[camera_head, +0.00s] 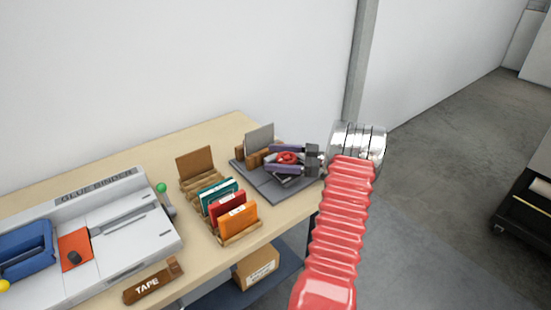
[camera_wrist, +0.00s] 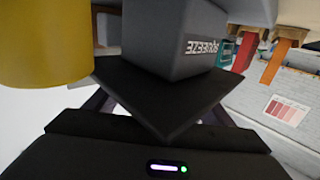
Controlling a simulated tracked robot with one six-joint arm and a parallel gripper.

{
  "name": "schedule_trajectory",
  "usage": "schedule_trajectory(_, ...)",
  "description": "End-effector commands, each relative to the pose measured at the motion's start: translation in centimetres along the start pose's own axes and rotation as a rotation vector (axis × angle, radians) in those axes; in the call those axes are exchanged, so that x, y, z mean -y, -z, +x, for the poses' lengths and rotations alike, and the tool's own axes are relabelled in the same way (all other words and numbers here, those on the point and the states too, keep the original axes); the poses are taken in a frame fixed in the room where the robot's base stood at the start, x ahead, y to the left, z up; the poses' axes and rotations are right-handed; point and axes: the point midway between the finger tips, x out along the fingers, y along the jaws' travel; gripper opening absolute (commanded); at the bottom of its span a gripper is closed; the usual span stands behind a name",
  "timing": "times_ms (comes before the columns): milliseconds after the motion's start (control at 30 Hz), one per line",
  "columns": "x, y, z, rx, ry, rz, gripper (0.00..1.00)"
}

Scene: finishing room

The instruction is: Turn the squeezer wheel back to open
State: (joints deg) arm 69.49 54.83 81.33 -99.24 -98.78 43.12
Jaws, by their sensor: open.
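The red squeezer wheel (camera_head: 288,157) sits on the squeezer at the right end of the bench, on a dark grey base (camera_head: 268,184). My gripper (camera_head: 275,159) reaches in from the right. Its purple fingers lie apart on either side of the wheel, and I cannot tell whether they touch it. In the wrist view a grey block (camera_wrist: 165,35) carries upside-down "SQUEEZE" lettering. The wheel is not recognisable in that view. My gripper's dark body fills the bottom there, and a black plate-like shape hides what lies between the fingers.
Left of the squeezer, a wooden rack (camera_head: 236,236) holds teal, red and orange books. A glue binder (camera_head: 130,232) stands further left, with a tape block (camera_head: 153,283) in front. A wall rises behind the bench (camera_head: 225,128). Open floor (camera_head: 440,180) lies to the right.

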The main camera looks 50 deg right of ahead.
Motion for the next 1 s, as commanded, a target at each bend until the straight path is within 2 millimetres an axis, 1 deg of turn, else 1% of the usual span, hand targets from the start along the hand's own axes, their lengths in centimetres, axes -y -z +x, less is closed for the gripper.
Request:
schedule_trajectory(167,-0.1,-0.1,-1.8,-0.001,-0.003,0.001,0.76)
schedule_trajectory(267,-0.1,-0.1,-3.3,0.000,-0.003,0.000,0.76)
schedule_trajectory(700,0.0,-0.1,-10.9,0.001,-0.003,-0.001,0.76)
schedule_trajectory(833,-0.1,-0.1,-12.6,0.000,-0.003,0.000,0.76)
schedule_trajectory(1000,0.0,-0.1,-13.5,0.001,0.000,0.000,0.76)
